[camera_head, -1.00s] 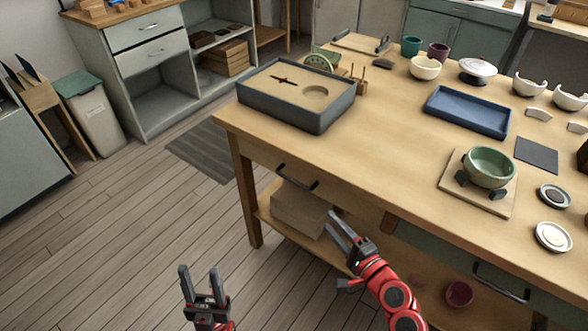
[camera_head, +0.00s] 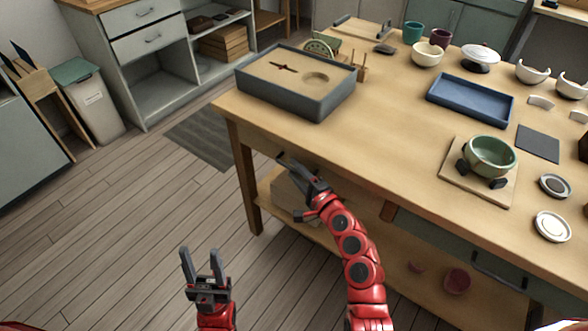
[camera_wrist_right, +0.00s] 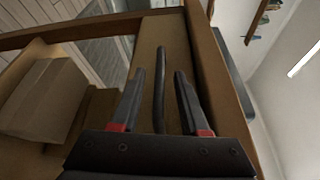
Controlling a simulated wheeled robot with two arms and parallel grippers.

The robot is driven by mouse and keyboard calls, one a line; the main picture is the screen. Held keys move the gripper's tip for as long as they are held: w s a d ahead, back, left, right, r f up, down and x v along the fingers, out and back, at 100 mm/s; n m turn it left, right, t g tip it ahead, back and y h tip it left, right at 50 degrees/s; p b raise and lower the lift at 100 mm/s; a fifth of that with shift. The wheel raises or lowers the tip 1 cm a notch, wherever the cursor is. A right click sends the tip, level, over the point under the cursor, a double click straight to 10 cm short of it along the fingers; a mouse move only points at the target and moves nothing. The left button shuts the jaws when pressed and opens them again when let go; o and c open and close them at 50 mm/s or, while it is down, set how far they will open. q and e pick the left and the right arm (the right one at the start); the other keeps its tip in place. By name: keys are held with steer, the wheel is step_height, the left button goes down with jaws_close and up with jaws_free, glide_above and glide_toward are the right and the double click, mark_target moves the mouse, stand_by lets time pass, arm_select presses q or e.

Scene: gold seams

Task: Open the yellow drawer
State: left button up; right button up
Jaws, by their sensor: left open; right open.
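The yellow drawer is the pale wood front (camera_head: 262,150) under the left end of the workbench, and it looks shut. Its dark bar handle (camera_wrist_right: 159,90) shows in the right wrist view; in the head view my right gripper covers it. My right gripper (camera_head: 285,157) is at the drawer front. In the right wrist view its open fingers (camera_wrist_right: 159,73) lie on either side of the handle, with gaps; I cannot tell how deep the handle sits between them. My left gripper (camera_head: 200,252) is open and empty above the floor, left of the bench.
The workbench (camera_head: 400,130) carries a grey box (camera_head: 310,102), a blue tray (camera_head: 470,104) and a green pot (camera_head: 490,155). A second, grey-green drawer with a handle (camera_head: 498,270) is further right. A cardboard box (camera_head: 290,200) sits on the lower shelf. The floor left is clear.

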steer(key=shift+w+a+f, duration=0.1)
steer(key=shift+w+a, duration=0.25)
steer(key=shift+w, duration=0.2)
jaws_close()
stand_by(1.1)
